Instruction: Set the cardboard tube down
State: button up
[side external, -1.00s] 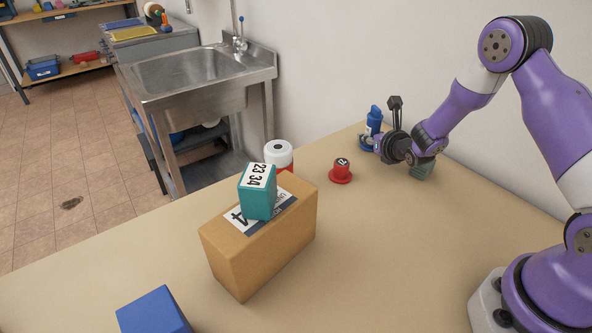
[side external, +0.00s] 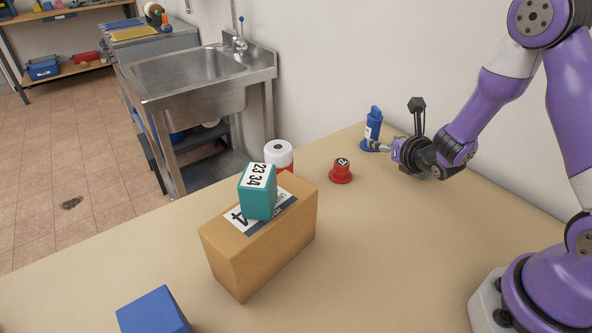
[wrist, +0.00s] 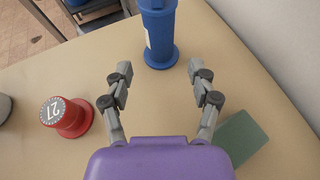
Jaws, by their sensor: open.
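A blue tube with a pale label and a wide round base (side external: 374,128) stands upright at the far edge of the table by the wall. I take it to be the cardboard tube. It also shows at the top of the wrist view (wrist: 157,28), its base resting on the table and its top cut off. My gripper (side external: 376,147) is on the near right side of the tube, pointing at it. In the wrist view its fingers (wrist: 160,70) are spread wide and empty, and the tube stands just beyond the fingertips, apart from them.
A red capped piece (side external: 341,171) stands left of my gripper. A dark green block (wrist: 238,140) lies by the right finger. A cardboard box (side external: 262,240) carries a teal box (side external: 257,192); a white-topped red cylinder (side external: 279,154) stands behind. A blue box (side external: 153,312) lies in front.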

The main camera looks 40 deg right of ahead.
jog(key=v, duration=0.4)
jog(key=shift+r+m, duration=0.25)
jog(key=shift+m, duration=0.05)
jog(key=s+a+r+m+g+y, duration=0.2)
jog(key=s+a+r+m, duration=0.4)
jog(key=m, duration=0.9)
jog(key=s+a+r+m+g+y, duration=0.3)
jog(key=s+a+r+m+g, duration=0.2)
jog(key=m, duration=1.1)
jog(key=s+r, duration=0.1)
jog(key=s, duration=0.2)
jog(key=shift+a, duration=0.4)
